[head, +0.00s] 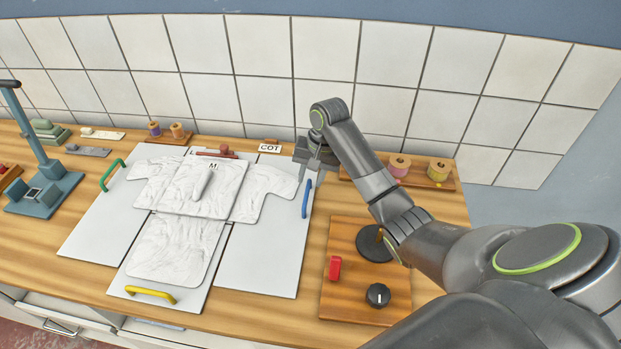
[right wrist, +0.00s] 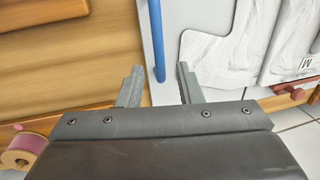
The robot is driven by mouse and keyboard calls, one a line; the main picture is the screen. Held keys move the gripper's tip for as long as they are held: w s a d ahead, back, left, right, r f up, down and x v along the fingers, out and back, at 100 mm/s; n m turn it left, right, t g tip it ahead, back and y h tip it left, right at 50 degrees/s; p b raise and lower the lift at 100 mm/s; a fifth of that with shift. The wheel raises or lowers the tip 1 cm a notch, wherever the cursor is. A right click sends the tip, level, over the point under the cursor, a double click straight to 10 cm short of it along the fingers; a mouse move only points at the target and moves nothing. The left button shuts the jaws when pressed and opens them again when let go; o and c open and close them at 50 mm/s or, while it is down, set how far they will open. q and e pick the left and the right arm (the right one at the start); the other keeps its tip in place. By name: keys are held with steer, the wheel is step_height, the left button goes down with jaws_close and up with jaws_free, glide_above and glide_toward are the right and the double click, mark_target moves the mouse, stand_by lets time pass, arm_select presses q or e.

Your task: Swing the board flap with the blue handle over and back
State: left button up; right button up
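The white board flap (head: 268,244) with the blue handle (head: 307,198) lies flat at the right side of the folding board. A sleeve of a white shirt (head: 265,187) lies on it. My right gripper (head: 316,168) is above the far end of the blue handle. In the right wrist view my right gripper (right wrist: 158,78) is open, with a finger on each side of the blue handle (right wrist: 156,40) and gaps to both. Whether the fingers reach down to the handle's height is hard to tell. My left gripper is not in view.
Flaps with a green handle (head: 112,174) and a yellow handle (head: 150,294) adjoin. A plate marked M (head: 226,187) lies on the shirt. A wooden panel (head: 345,240) with a red switch and black knob stands right. A spool rack (head: 440,183) is behind my right arm.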

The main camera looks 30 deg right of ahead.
steer(key=shift+a+f, duration=0.1)
steer(key=shift+f, duration=0.45)
jaws_close()
